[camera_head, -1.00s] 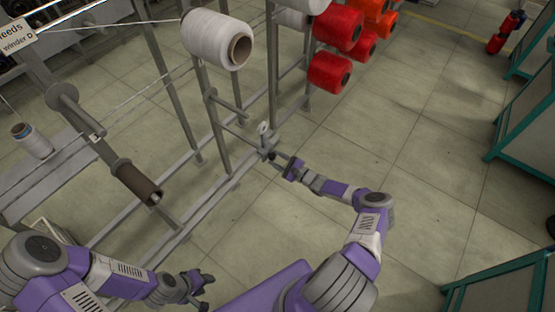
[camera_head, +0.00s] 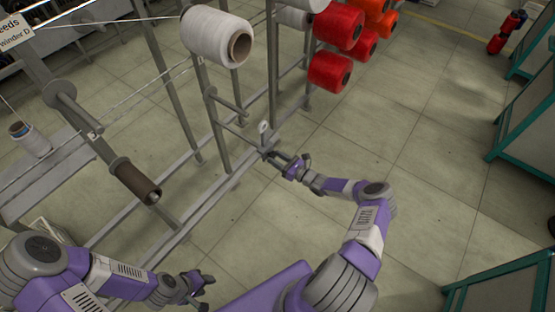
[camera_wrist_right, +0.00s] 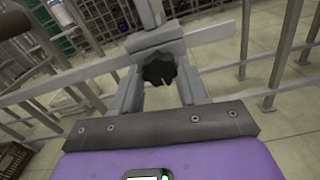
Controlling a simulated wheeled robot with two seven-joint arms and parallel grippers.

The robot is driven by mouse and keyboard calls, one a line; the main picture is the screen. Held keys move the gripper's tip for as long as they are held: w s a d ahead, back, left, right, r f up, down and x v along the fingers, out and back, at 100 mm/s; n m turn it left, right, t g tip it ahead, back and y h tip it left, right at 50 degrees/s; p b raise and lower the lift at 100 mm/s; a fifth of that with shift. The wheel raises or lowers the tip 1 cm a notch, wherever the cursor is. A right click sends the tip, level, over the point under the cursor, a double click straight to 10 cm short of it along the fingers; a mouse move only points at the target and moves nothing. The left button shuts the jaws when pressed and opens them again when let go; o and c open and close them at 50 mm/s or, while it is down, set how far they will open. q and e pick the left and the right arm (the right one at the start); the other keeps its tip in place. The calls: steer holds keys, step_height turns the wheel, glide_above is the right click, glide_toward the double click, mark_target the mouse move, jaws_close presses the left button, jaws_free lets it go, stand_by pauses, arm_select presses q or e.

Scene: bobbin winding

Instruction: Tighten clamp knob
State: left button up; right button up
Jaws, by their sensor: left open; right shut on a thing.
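The clamp knob (camera_wrist_right: 160,70) is black and lobed. In the right wrist view it sits between the two grey fingers of my right gripper (camera_wrist_right: 160,85), just below a grey clamp block (camera_wrist_right: 154,38) on a rail. My right gripper is shut on the knob. In the head view the right gripper (camera_head: 280,162) reaches the clamp at the rack's lower rail, and the knob is too small to make out there. My left gripper (camera_head: 198,284) is open and empty, low in the head view, away from the rack.
The grey metal rack (camera_head: 217,130) carries a large white bobbin (camera_head: 216,38) and several red and orange bobbins (camera_head: 338,27). A dark brown roller (camera_head: 136,181) sticks out at left. Teal-framed cabinets (camera_head: 525,115) stand at right. The floor between is clear.

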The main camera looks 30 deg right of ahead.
steer(key=shift+m, duration=0.7)
steer(key=o, duration=1.1)
steer(key=shift+c, duration=0.2)
steer(key=p+v, duration=0.1)
steer(key=v, duration=0.6)
steer(key=shift+s+p, duration=0.3)
steer(key=shift+p, duration=0.05)
